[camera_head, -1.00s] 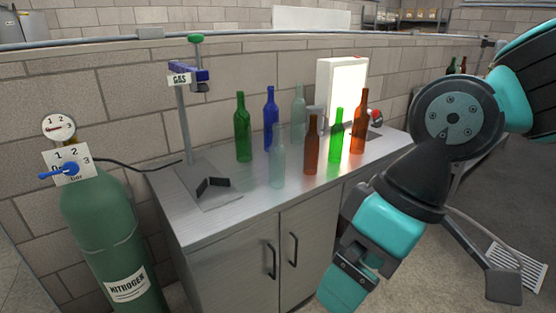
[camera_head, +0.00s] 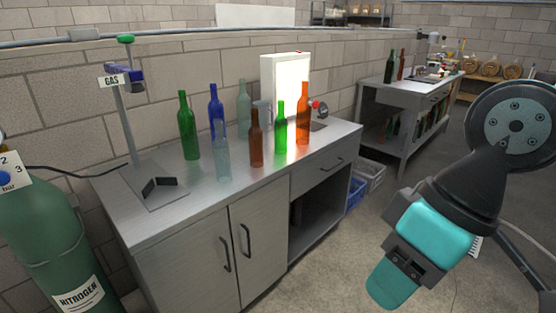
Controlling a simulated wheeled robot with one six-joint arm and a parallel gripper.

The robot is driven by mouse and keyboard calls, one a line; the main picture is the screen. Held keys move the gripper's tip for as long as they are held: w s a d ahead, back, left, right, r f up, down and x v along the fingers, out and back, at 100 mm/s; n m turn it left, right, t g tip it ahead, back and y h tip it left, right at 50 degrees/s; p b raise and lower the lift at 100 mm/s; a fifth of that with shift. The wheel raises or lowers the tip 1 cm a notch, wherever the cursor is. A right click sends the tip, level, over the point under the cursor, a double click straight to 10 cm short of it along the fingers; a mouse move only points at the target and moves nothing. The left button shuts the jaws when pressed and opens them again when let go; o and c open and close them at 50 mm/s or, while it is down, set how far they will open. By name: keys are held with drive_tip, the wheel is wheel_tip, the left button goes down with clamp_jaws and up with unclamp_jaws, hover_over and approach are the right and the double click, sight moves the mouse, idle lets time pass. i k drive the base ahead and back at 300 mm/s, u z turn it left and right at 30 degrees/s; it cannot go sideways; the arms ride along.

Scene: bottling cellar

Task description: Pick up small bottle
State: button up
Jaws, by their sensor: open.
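Several bottles stand upright on the grey metal bench. The front row has a pale clear bottle (camera_head: 222,160), a brown bottle (camera_head: 256,145), a bright green bottle (camera_head: 280,135) and an orange bottle (camera_head: 302,120). Behind and left are a dark green bottle (camera_head: 188,130), a blue bottle (camera_head: 215,112) and a pale grey-green bottle (camera_head: 244,110). The bottles are close in size; I cannot tell which one is the small bottle. My gripper (camera_head: 390,285) is at lower right, beyond the bench's right end, open, with no bottle at it; its far side is hidden.
The bench (camera_head: 160,220) has a gas stand (camera_head: 125,120) at left and a lit white panel (camera_head: 288,80) behind the bottles. A green nitrogen cylinder (camera_head: 45,235) stands left. Blue and grey crates (camera_head: 372,170) and a second table (camera_head: 415,90) are at right. The floor between is clear.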

sight(220, 146)
drive_tip(key=z, duration=1.2)
drive_tip(key=i, duration=1.35)
drive_tip(key=u, duration=0.4)
drive_tip(key=i, duration=0.7)
drive_tip(key=u, duration=1.2)
drive_tip(key=i, duration=0.6)
drive_tip(key=u, duration=0.5)
